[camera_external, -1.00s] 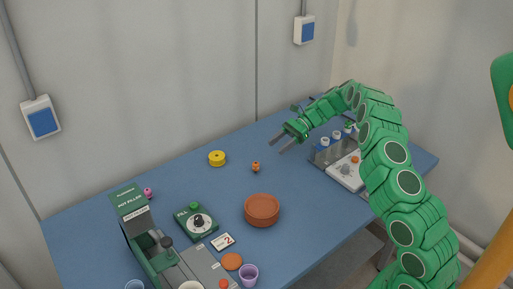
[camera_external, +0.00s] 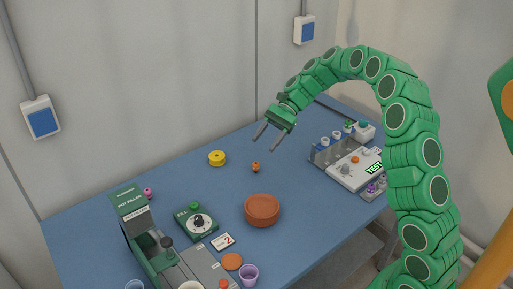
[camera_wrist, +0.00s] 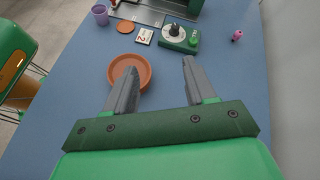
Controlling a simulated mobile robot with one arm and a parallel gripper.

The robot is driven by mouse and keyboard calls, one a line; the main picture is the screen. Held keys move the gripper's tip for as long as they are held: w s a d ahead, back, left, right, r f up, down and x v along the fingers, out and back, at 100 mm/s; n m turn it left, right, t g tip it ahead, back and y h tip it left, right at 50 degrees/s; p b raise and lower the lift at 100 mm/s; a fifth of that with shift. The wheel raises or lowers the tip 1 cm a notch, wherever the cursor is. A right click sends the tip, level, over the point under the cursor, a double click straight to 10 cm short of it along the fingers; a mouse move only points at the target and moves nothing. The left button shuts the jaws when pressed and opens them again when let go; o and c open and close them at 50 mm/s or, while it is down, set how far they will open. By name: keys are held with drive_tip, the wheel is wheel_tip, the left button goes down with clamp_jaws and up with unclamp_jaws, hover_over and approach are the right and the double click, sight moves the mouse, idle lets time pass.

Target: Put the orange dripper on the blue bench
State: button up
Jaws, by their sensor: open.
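The dripper cannot be made out in the wrist view.
The green pot filler (camera_external: 132,208) and dial box (camera_external: 197,222) are front left; a tester (camera_external: 350,170) and tube rack (camera_external: 326,152) are right.

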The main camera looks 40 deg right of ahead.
drive_tip(key=s+a+r+n+g+h, duration=0.1)
drive_tip(key=s+a+r+n+h, duration=0.2)
drive_tip(key=s, duration=0.6)
drive_tip(key=s+a+r+n+g+h, duration=0.15)
drive_tip(key=s+a+r+n, duration=0.3)
drive_tip(key=s, duration=0.55)
drive_tip(key=s+d+f+n+t+h, duration=0.1)
drive_tip(key=s+d, duration=0.4)
drive_tip(key=s, duration=0.7)
drive_tip(key=s+d+f+n+t+h, duration=0.1)
drive_tip(key=s+d+n+h, duration=0.3)
drive_tip(key=s, duration=0.8)
drive_tip(key=shift+s+d+f+t+h, duration=0.25)
drive_tip(key=shift+d+t+h, duration=0.25)
drive_tip(key=shift+h, duration=0.65)
